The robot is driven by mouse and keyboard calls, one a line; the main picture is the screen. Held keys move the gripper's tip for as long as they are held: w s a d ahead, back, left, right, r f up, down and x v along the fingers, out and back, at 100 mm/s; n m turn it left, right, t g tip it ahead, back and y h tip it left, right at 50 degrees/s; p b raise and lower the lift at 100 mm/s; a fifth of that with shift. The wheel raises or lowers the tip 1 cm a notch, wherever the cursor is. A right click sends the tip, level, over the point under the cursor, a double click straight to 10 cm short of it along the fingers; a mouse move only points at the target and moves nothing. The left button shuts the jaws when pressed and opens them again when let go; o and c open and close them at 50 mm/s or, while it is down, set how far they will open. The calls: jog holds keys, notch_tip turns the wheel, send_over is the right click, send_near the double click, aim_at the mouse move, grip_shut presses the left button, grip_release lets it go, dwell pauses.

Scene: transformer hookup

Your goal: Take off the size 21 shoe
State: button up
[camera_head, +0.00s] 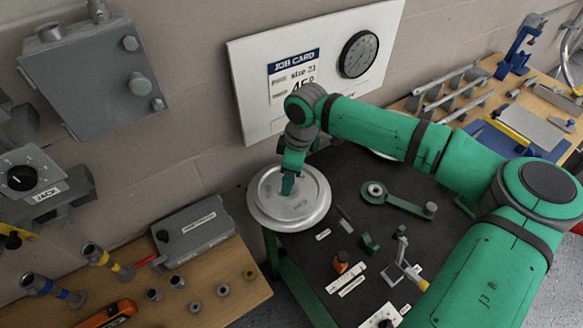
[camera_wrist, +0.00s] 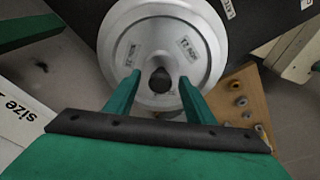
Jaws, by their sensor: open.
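A round silver dish (camera_head: 306,212) sits at the left end of the dark bench top. In the wrist view the same dish (camera_wrist: 122,38) carries two small labels (camera_wrist: 186,49), one of which seems to end in 21. A dark rounded knob (camera_wrist: 160,80) stands at its middle. My gripper (camera_head: 287,186) points down over the dish. In the wrist view my gripper (camera_wrist: 160,82) is open, with one green finger on each side of the knob and gaps left between. I cannot tell which part is the shoe itself.
A job card (camera_head: 293,78) on the wall board reads size 21. A green lever with a ring (camera_head: 395,197) and small fittings lie on the bench right of the dish. A grey box (camera_head: 194,233) and several sockets stand on the wooden bench at lower left.

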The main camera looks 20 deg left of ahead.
jog(key=shift+a+f, duration=0.1)
jog(key=shift+f, duration=0.35)
grip_shut()
jog(key=c, duration=0.7)
grip_release()
jog(key=shift+c, duration=0.2)
grip_shut()
jog(key=shift+r, duration=1.75)
jog(key=shift+r, duration=2.5)
